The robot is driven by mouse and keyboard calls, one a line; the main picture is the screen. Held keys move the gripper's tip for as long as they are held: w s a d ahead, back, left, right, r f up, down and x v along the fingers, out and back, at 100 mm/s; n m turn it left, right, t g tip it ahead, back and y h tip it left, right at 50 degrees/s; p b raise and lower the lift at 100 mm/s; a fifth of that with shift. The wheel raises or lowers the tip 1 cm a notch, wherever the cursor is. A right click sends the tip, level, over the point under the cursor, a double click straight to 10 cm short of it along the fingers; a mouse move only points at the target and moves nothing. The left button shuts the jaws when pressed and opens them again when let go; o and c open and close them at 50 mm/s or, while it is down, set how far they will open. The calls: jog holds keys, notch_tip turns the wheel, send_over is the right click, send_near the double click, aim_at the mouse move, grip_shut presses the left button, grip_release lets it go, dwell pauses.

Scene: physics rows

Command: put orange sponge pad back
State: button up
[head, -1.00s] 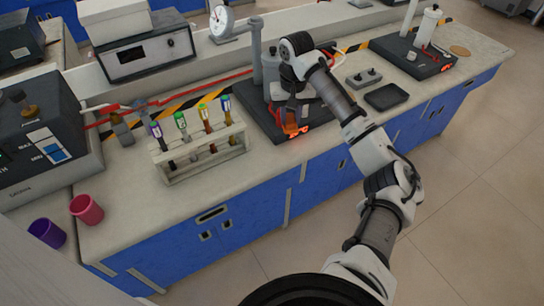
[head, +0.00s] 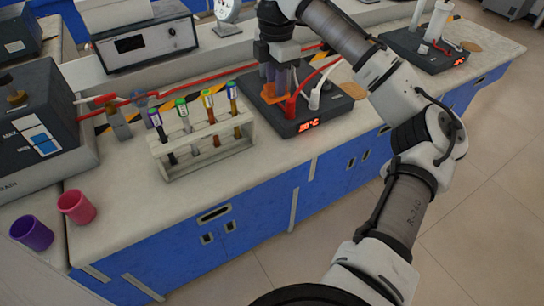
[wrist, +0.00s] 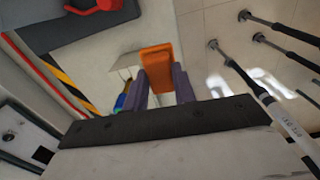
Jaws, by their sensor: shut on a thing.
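My gripper (head: 275,88) points down over the dark device with a red display (head: 308,126) on the bench. In the wrist view my gripper (wrist: 163,88) has its two purple-grey fingers closed around the orange sponge pad (wrist: 157,62). The pad sticks out beyond the fingertips. In the head view the orange pad (head: 267,75) shows only in part among the fingers. Whether its lower edge is clear of the device's top is hard to tell.
A white rack (head: 200,157) with several capped tubes stands just left of the device. A pink cup (head: 76,206) and a purple cup (head: 32,232) are at the lower left. Red and white cables lie right of my gripper. A second dark device (head: 425,55) stands farther right.

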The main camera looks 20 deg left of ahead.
jog(key=shift+s+f+n, duration=0.1)
jog(key=shift+f+n, duration=0.05)
jog(key=shift+n, duration=0.15)
notch_tip(320, 180, down, 20)
jog(key=shift+r+p, duration=0.2)
jog(key=shift+p, duration=1)
jog(key=shift+f, duration=0.15)
jog(key=o, duration=0.9)
notch_tip(320, 180, up, 12)
jog(key=b, duration=0.2)
jog(key=shift+r+b, duration=0.2)
jog(key=shift+b, duration=0.1)
